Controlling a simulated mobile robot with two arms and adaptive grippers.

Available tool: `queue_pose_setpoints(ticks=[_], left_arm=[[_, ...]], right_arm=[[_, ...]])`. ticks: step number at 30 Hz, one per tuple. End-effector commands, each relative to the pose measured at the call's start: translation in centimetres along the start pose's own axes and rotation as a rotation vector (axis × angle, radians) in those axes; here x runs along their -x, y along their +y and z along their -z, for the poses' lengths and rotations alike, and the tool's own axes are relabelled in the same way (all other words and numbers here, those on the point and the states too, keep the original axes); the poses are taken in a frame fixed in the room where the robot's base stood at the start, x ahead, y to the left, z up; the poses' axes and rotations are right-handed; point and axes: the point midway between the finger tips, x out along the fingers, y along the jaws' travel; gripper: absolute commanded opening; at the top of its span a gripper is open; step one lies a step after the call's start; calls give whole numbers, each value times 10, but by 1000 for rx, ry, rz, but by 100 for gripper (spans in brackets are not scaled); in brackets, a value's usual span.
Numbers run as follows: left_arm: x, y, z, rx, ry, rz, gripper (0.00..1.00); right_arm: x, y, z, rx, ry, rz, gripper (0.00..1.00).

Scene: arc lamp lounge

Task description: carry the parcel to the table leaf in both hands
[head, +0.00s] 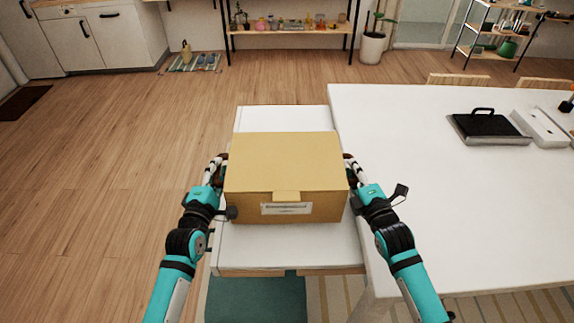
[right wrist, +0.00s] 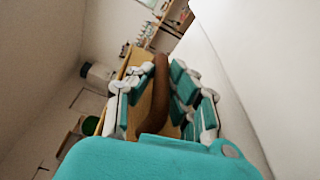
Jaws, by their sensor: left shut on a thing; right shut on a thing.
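The parcel (head: 284,162) is a closed tan cardboard box with a white label on its front. In the head view it is level over the white table leaf (head: 284,251), with leaf showing behind and in front of it. I cannot tell whether its bottom touches the leaf. My left gripper (head: 219,172) is at its left side and my right gripper (head: 351,172) at its right side; the box partly hides both. In the right wrist view my right gripper (right wrist: 160,98) is closed around a brown curved handle at the parcel's side. Both are shut on the parcel.
The large white table (head: 440,215) adjoins the leaf on the right. A black case (head: 488,128) and a white box (head: 540,128) are on it. A teal seat (head: 257,300) is below the leaf's near edge. Open wooden floor (head: 100,150) lies to the left.

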Motion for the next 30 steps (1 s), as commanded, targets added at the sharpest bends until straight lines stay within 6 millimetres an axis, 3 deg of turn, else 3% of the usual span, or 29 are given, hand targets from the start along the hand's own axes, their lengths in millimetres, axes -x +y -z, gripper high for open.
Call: queue_pose_setpoints(ticks=[14,30], left_arm=[[0,-3,2,-1,1,-6,0],[1,-34,7,-1,1,-6,0]], right_arm=[[0,-4,0,1,-2,-5,0],[-2,-34,6,1,-2,-5,0]])
